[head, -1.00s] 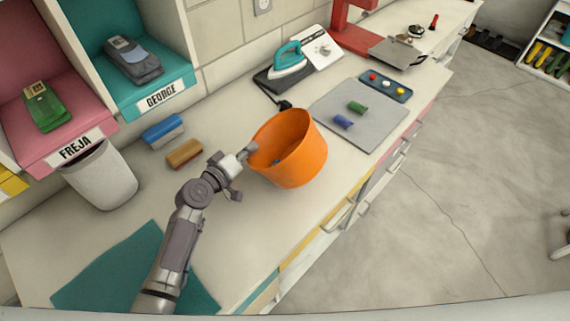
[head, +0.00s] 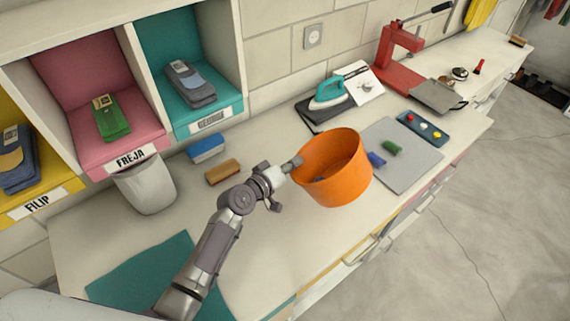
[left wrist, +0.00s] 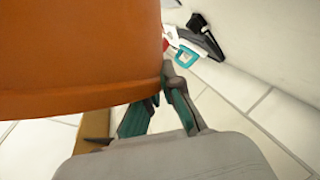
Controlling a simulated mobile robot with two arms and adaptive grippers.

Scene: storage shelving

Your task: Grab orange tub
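The orange tub (head: 335,185) is on or just above the counter, beside the grey mat; I cannot tell whether its base touches. A small blue thing shows inside it. My left gripper (head: 292,164) is at the tub's left rim and appears shut on it. In the left wrist view the tub (left wrist: 80,55) fills the upper left, and the teal fingers (left wrist: 157,105) meet its edge, partly hidden by it. My right gripper is not in view.
The grey mat (head: 408,170) with a green and a blue block lies right of the tub. The teal iron (head: 330,93) and red press (head: 395,60) stand behind. Blue (head: 206,148) and brown (head: 222,172) blocks lie left, near the white bin (head: 147,190).

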